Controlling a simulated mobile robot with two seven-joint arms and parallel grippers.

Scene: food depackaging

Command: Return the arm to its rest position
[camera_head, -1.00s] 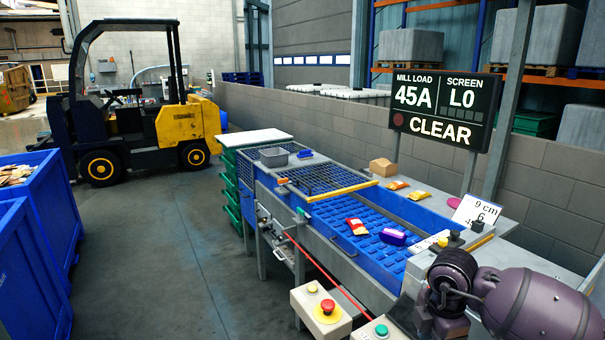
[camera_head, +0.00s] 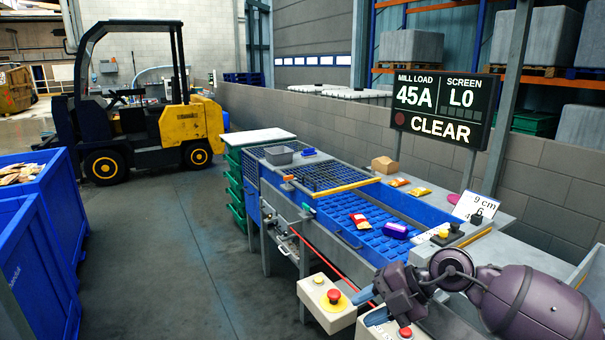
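My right arm comes in from the right edge. Its gripper (camera_head: 364,297) points left, over the control boxes at the near end of the blue feed table. Its fingertips are small and dark blue, and I cannot tell whether they are apart or together. I see nothing held in it. My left gripper is out of view.
A control box with a red button (camera_head: 333,296) stands left of the gripper; another red button (camera_head: 405,333) is just below it. A red packet (camera_head: 358,221) and a purple packet (camera_head: 395,230) lie on the blue feed table (camera_head: 345,205). Blue bins stand left.

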